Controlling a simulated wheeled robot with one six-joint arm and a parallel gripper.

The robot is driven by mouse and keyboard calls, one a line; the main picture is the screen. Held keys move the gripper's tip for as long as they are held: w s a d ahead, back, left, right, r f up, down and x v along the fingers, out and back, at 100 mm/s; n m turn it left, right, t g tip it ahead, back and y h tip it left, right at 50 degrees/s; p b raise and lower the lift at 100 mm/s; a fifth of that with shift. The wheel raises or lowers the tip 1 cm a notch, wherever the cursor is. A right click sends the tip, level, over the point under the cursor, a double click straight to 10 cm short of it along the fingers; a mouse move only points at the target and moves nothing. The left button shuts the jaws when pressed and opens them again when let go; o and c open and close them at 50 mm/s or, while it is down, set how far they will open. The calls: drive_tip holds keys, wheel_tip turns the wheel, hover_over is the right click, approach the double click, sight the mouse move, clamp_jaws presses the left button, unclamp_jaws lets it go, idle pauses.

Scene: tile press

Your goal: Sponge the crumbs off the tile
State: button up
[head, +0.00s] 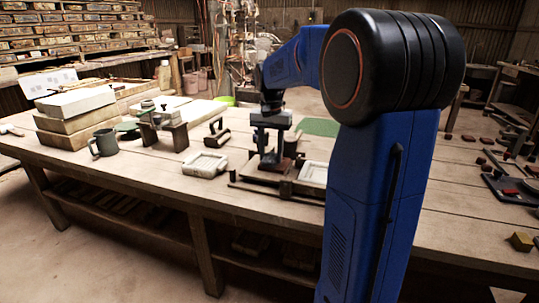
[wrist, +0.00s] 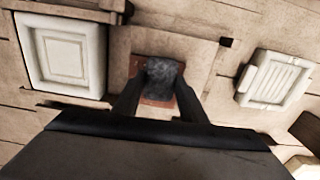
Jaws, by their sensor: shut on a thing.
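My gripper (wrist: 157,92) is shut on a dark grey sponge (wrist: 161,72), which sits between its two fingers. Below the sponge is a reddish-brown tile (wrist: 155,103), with only part of it showing around the sponge and fingers. I cannot tell whether the sponge touches the tile. No crumbs can be made out.
A plain white mould (wrist: 67,50) and a ridged white mould (wrist: 275,80) flank the board. The bench front left is clear.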

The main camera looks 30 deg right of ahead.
drive_tip(key=shift+w+d, duration=0.6)
drive_tip(key=shift+w, duration=0.05)
drive_tip(key=shift+a, duration=0.45)
drive_tip(key=shift+a, duration=0.15)
drive_tip(key=shift+a, duration=0.35)
drive_tip(key=shift+r, duration=4)
drive_tip(key=shift+d, duration=0.1)
